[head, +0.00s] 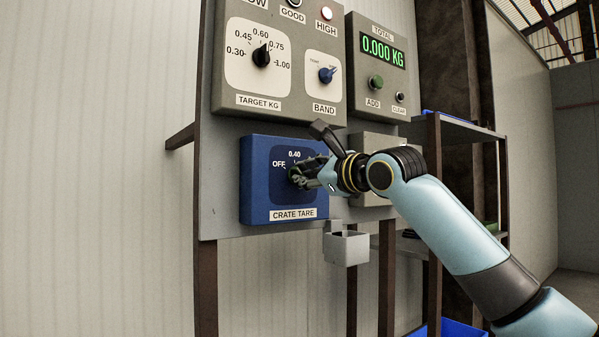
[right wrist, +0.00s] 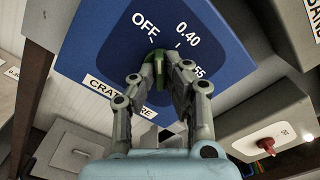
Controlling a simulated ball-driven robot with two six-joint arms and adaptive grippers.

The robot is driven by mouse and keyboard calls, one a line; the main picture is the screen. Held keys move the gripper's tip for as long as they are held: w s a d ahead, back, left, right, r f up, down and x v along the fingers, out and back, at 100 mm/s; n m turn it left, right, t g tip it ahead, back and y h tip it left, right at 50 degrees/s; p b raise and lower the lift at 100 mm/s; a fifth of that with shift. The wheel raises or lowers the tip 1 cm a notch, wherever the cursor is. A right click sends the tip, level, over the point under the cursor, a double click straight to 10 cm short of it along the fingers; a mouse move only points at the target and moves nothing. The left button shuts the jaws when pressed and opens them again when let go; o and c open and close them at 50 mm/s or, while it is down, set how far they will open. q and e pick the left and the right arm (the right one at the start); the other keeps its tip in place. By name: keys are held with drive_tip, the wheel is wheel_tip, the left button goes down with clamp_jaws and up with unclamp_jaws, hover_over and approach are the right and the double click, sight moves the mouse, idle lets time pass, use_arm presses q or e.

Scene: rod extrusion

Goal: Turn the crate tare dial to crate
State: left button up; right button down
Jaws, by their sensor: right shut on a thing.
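The crate tare panel is a blue box (head: 256,202) low on the grey board, with a CRATE TARE label under its dial. It also fills the top of the right wrist view (right wrist: 88,45), where OFF, 0.40 and a partly hidden mark ending in 55 show. My right gripper (head: 298,176) reaches it from the right and is shut on the dial knob. In the right wrist view the fingertips (right wrist: 159,66) close around the knob, just below OFF and 0.40. The fingers hide most of the knob, so I cannot tell where it points. My left gripper is out of view.
Above are the target kg dial (head: 261,56), the blue band knob (head: 327,75) and the total display (head: 382,50) reading 0.000 KG. A small grey open box (head: 345,248) hangs below my right wrist. A red knob (right wrist: 267,144) on a grey box shows in the right wrist view.

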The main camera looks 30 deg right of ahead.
drive_tip(key=shift+f+m, duration=0.1)
drive_tip(key=shift+m, duration=0.4)
drive_tip(key=shift+m+p, duration=1)
drive_tip(key=shift+m+p, duration=0.95)
drive_tip(key=shift+m, duration=0.05)
drive_tip(key=c, duration=1.3)
unclamp_jaws()
